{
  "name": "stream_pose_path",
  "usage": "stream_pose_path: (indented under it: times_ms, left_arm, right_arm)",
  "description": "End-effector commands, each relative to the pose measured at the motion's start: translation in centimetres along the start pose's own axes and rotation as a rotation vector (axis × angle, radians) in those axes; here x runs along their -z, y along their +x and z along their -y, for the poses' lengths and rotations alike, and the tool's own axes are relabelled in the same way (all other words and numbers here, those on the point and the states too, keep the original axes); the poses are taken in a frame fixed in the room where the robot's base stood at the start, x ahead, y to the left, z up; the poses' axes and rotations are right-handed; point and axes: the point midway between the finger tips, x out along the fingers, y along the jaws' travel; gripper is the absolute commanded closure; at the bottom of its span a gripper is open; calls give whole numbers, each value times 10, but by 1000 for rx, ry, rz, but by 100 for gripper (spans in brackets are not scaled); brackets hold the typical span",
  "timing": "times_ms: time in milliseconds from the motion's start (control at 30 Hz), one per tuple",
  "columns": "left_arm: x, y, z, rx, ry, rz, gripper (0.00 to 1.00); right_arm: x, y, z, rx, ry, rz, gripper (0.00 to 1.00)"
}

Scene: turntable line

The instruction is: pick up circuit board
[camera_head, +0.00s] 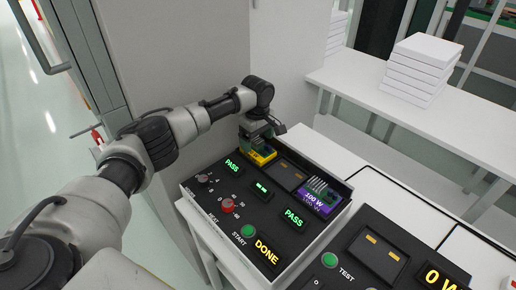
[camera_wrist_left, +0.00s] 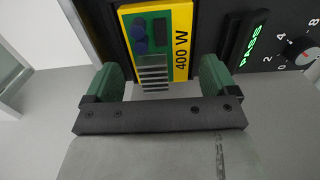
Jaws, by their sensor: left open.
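A circuit board with a yellow edge and a "400 W" label (camera_wrist_left: 181,40) sits in a slot of the black test panel; its yellow edge also shows in the head view (camera_head: 263,158). A second board, purple and marked "100 W" (camera_head: 318,198), sits in another bay of the same panel. My left gripper (camera_head: 262,132) is above the yellow board. In the left wrist view its green fingertips (camera_wrist_left: 160,82) are apart, either side of the board's grey finned part. My right gripper is not in view.
The test panel (camera_head: 207,209) has knobs, a green START button (camera_head: 247,231) and lit PASS and DONE signs. A second panel (camera_head: 345,275) stands at the lower right. White boxes (camera_head: 419,66) are stacked on a white table (camera_head: 365,88). A pale cabinet (camera_head: 175,60) stands behind my left arm.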

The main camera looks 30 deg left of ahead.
Motion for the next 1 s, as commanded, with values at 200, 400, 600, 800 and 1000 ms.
stream_pose_path:
  times_ms: [200,400,600,800,1000]
  left_arm:
    - [0,26,0,1,1,0,13]
    - [0,28,0,0,2,0,13]
    - [0,28,0,0,2,0,34]
    - [0,27,0,-1,2,0,55]
    - [0,26,0,-2,2,0,55]
  right_arm:
    - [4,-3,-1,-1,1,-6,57]
    - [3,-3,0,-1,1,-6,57]
    - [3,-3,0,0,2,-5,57]
    - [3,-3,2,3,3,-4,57]
    - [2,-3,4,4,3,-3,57]
